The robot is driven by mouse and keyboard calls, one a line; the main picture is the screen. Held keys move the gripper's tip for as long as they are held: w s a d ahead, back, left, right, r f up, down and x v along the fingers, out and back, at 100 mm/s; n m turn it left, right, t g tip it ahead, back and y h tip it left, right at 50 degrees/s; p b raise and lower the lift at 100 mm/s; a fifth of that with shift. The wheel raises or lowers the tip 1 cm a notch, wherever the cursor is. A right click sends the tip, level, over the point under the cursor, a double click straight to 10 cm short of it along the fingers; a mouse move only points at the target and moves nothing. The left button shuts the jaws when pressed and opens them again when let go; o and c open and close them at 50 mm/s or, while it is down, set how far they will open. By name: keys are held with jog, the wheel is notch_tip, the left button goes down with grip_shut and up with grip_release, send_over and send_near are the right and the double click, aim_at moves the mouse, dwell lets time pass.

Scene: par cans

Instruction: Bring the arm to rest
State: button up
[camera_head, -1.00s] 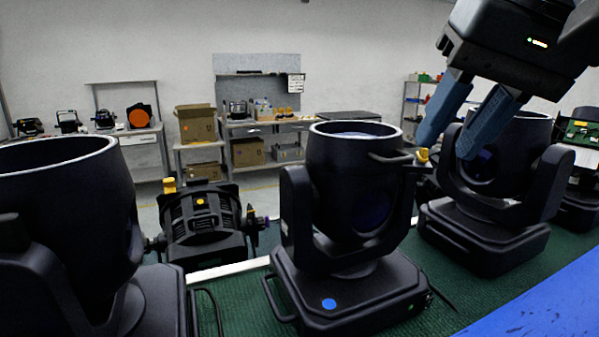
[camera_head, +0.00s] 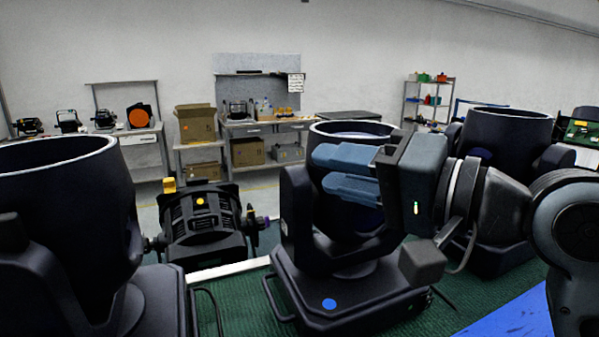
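My gripper (camera_head: 324,171) is in the middle right of the view, with its blue fingers pointing left. The two fingers show one above the other with a narrow gap, and I see nothing held between them. It appears in front of the upper part of the middle black par can (camera_head: 372,270) and hides part of its barrel. I cannot tell how far apart they are in depth. My arm reaches in from the right edge.
A large black can (camera_head: 75,205) stands at the left and another (camera_head: 508,130) at the right, partly behind my arm. A smaller black lamp (camera_head: 205,225) with yellow parts sits between the left and middle cans. Shelves and boxes (camera_head: 195,123) stand far back.

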jog(key=s+d+f+m+t+h, duration=0.2)
jog(key=s+d+f+h, duration=0.1)
jog(key=f, duration=0.4)
jog(key=s+d+f+m+t+h, duration=0.2)
jog(key=s+f+h, duration=0.2)
jog(key=f, duration=0.4)
jog(key=s+d+f+m+t+h, duration=0.2)
jog(key=s+d+f+h, duration=0.1)
jog(key=s+f, duration=0.3)
jog(key=shift+d+f+h, duration=0.15)
jog(key=shift+f, duration=0.4)
jog(key=shift+d+f+h, duration=0.15)
jog(key=shift+f, duration=0.4)
jog(key=s+d+f+n+h, duration=0.1)
jog(key=s+d+n, duration=0.1)
jog(key=s, duration=0.6)
jog(key=s+d+f+n+g+h, duration=0.1)
jog(key=s+d+f+n, duration=0.1)
jog(key=s, duration=0.6)
jog(key=s+d+f+n+g+h, duration=0.1)
jog(key=s+d+n, duration=0.3)
jog(key=s, duration=0.5)
jog(key=shift+f, duration=0.25)
